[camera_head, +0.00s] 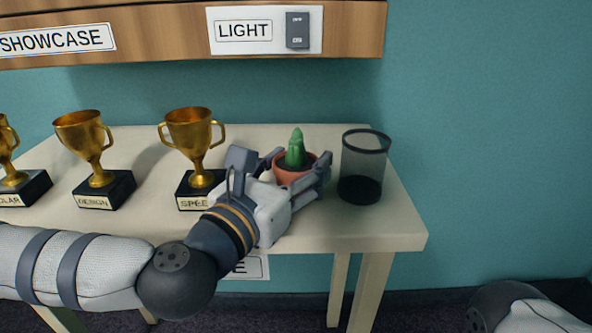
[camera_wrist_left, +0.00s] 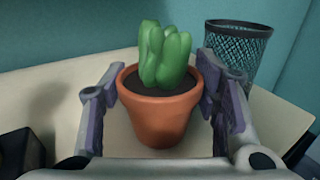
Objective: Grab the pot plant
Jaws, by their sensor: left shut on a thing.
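The pot plant is a green cactus in a terracotta pot (camera_head: 290,175), on the right part of the table beside the mesh bin. My left gripper (camera_head: 298,172) reaches in from the left and front, with its fingers on both sides of the pot, shut on it. In the left wrist view the pot (camera_wrist_left: 158,118) stands upright between the two fingers (camera_wrist_left: 165,105), with dark soil and the cactus on top. A narrow gap seems to show beside the pot there. Whether the pot touches the table is hard to tell. My right gripper is out of view.
A dark mesh bin (camera_head: 362,168) stands just right of the pot; it also shows in the left wrist view (camera_wrist_left: 236,50). Gold trophies (camera_head: 194,140) on black bases stand left of the gripper. The cream table (camera_head: 370,228) is clear at its front right. A wooden panel (camera_head: 150,35) hangs above.

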